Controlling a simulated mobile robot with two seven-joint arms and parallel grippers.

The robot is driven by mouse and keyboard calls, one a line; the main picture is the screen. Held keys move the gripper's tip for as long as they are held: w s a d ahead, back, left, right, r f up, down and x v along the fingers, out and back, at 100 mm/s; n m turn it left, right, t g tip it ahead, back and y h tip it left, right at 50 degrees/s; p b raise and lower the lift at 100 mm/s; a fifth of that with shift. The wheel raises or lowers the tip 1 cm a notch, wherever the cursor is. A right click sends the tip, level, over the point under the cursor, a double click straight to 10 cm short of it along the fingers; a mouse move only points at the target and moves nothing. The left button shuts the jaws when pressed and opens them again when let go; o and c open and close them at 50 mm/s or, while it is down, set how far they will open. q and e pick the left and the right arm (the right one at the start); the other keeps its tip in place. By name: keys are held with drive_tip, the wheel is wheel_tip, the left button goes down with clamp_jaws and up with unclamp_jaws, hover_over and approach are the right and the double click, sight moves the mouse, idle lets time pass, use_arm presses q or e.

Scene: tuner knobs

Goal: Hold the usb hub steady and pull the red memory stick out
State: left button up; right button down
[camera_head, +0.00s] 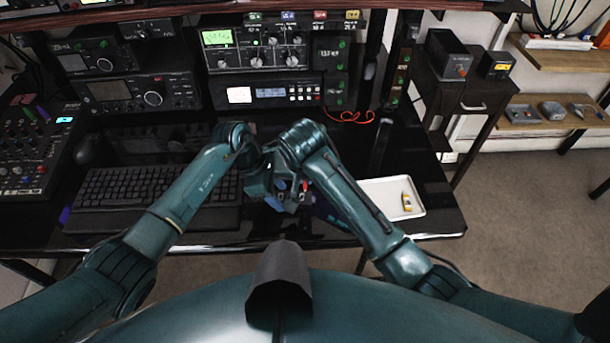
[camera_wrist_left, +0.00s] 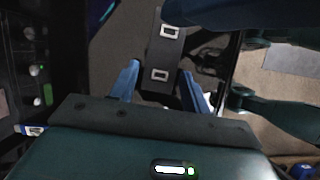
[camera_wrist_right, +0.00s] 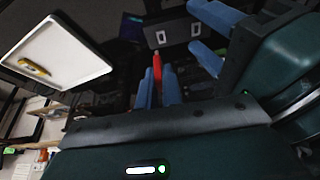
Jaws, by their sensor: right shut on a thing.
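The dark usb hub (camera_wrist_right: 177,33) shows two metal-rimmed ports in the right wrist view, and both look empty. In the left wrist view the hub (camera_wrist_left: 153,51) stands between the two blue fingers of my left gripper (camera_wrist_left: 160,72), with a narrow gap at the left finger. The left gripper looks open around it. My right gripper (camera_wrist_right: 158,88) is shut on the red memory stick (camera_wrist_right: 157,67). The stick's tip points toward the hub and looks apart from it. In the head view the stick is a small red spot (camera_head: 304,185), and the arms hide most of the hub.
A keyboard (camera_head: 130,188) lies to the left. Radio equipment (camera_head: 262,60) stands along the back. The desk's front edge is close to the hands.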

use_arm(q)
drive_tip(key=shift+o, duration=1.3)
drive_tip(key=shift+s+d+f, duration=0.25)
drive_tip(key=shift+s+f, duration=0.05)
drive_tip(key=shift+s, duration=0.1)
use_arm(e)
drive_tip(key=shift+w+a+r, duration=0.15)
drive_tip(key=shift+a+r, duration=0.35)
drive_tip(key=shift+a, duration=0.1)
use_arm(q)
drive_tip(key=shift+r, duration=0.1)
drive_tip(key=v, duration=1.2)
drive_tip(key=shift+w+a+r, duration=0.2)
drive_tip(key=shift+w+r, duration=0.05)
drive_tip(key=shift+w, duration=0.1)
use_arm(e)
drive_tip(key=shift+d+f, duration=0.3)
drive_tip(key=shift+d, duration=0.05)
